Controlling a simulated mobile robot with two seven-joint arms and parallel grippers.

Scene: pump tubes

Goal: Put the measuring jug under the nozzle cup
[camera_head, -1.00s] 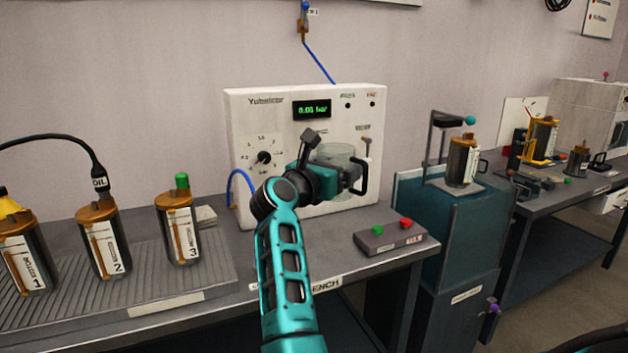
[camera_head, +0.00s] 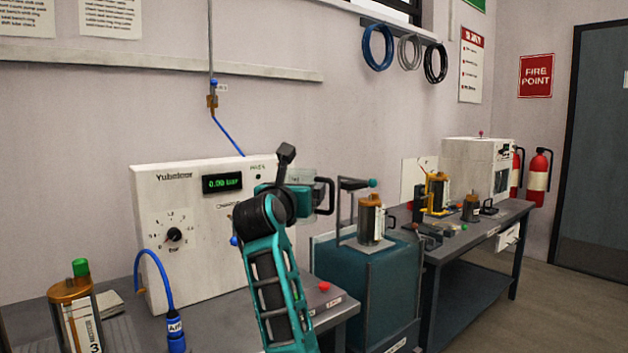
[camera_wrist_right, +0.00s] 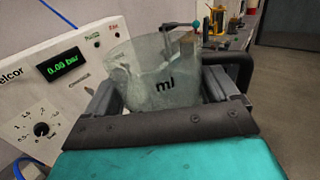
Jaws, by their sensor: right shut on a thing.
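The measuring jug is a clear, faintly green vessel with a black handle. In the head view the jug (camera_head: 302,178) is up off the bench, by the right edge of the white panel. The teal arm hides part of the jug in the head view. I cannot make out the nozzle cup for certain. My left gripper is not in view.
The white panel (camera_head: 190,245) with a dial and green display stands behind my arm. A farther bench (camera_head: 480,235) holds several fixtures. A blue hose (camera_head: 150,275) hangs at left.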

